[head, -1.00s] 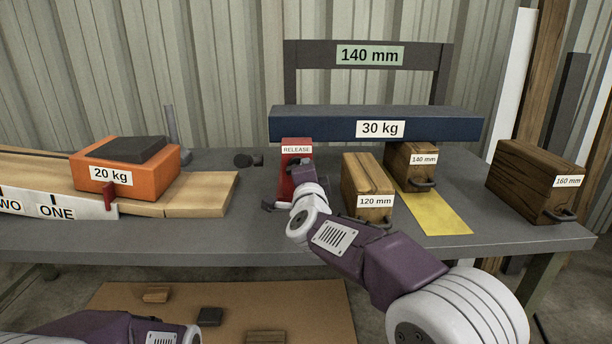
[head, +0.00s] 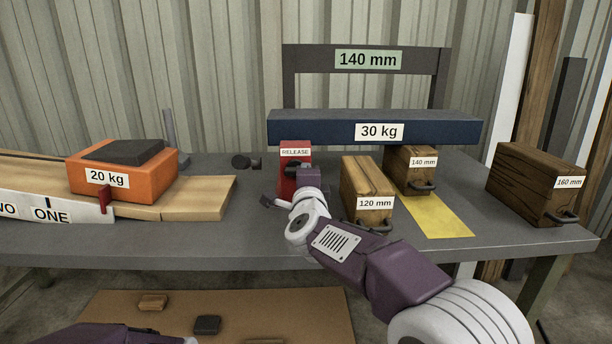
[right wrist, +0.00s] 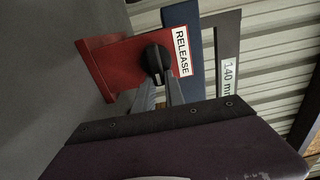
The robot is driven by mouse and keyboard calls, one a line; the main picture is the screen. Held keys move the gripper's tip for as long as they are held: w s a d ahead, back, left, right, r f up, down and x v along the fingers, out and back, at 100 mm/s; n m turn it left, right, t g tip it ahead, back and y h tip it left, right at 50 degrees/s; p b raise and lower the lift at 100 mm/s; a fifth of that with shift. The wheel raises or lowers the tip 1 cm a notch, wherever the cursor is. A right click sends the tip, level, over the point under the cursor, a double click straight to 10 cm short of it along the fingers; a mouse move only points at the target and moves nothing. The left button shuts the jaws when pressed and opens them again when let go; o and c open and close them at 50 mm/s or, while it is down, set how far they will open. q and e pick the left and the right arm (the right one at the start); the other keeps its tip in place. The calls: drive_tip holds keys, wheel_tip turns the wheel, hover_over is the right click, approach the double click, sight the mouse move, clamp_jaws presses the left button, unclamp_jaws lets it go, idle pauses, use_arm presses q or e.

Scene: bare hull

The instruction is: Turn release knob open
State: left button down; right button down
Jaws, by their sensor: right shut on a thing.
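The red release box (head: 297,186) with its RELEASE label stands on the grey bench, left of the wooden blocks. In the right wrist view, the black release knob (right wrist: 155,62) sits on the red face, beside the label. My right gripper (right wrist: 160,82) reaches the knob and is shut on it; its two grey fingers run up to the knob's sides. In the head view my right gripper (head: 297,170) is in front of the box and partly hides the knob. Only a bit of my left arm shows at the bottom left; its gripper is out of view.
A dark blue 30 kg beam (head: 330,127) lies above the 140 mm block (head: 408,160). The 120 mm block (head: 367,182) stands close to the right of my right wrist. A 160 mm block (head: 530,185) is far right. An orange 20 kg weight (head: 130,178) is left.

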drive_tip(key=c, duration=1.4)
unclamp_jaws()
drive_tip(key=s+p, duration=0.1)
drive_tip(key=s, duration=0.8)
drive_tip(key=shift+p, duration=0.4)
drive_tip(key=shift+f, duration=0.15)
